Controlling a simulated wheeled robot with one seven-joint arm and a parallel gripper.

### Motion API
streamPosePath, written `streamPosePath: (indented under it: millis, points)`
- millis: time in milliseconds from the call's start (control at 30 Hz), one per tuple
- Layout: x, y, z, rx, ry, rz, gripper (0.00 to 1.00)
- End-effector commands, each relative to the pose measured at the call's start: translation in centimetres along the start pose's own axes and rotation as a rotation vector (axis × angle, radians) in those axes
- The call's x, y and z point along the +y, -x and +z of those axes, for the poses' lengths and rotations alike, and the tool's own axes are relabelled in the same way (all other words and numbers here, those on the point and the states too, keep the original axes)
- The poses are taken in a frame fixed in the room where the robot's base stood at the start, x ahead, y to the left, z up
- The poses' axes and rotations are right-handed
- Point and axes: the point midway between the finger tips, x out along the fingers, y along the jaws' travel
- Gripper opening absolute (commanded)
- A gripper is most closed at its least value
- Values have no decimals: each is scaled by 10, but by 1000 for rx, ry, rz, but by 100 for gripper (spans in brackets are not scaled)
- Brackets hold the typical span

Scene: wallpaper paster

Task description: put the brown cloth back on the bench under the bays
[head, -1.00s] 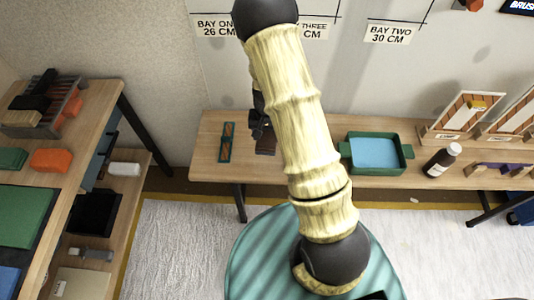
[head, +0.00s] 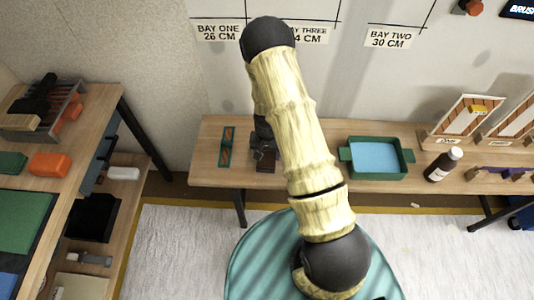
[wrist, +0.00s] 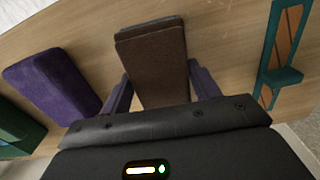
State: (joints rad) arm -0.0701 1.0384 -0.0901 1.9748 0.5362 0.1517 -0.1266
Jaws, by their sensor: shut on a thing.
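The brown cloth (wrist: 155,65) is a folded brown block between my gripper's two fingers in the wrist view. My gripper (wrist: 160,82) is shut on its sides. In the head view the gripper (head: 262,152) is at the left part of the bench (head: 207,172), partly behind my arm, and a bit of the brown cloth (head: 265,167) shows below it. The cloth is at or very close to the bench top; I cannot tell whether it touches. The bay signs (head: 388,38) are on the wall above the bench.
A teal frame with orange strips (head: 227,146) lies left of the cloth. A purple block (wrist: 52,85) lies on its other side, hidden by my arm in the head view. A green tray (head: 345,155) and a brown bottle (head: 443,164) stand further right.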

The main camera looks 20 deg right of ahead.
Motion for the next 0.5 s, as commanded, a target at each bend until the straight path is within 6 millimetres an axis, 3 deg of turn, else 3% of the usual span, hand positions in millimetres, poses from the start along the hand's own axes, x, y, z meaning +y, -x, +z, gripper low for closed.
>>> streamPosePath:
  millis: [200, 233, 333, 500]
  points:
    - [0, -1, 0, 1, 0, 0, 38]
    - [0, -1, 0, 1, 0, 0, 63]
    - [0, -1, 0, 1, 0, 0, 83]
    - [0, -1, 0, 0, 0, 0, 83]
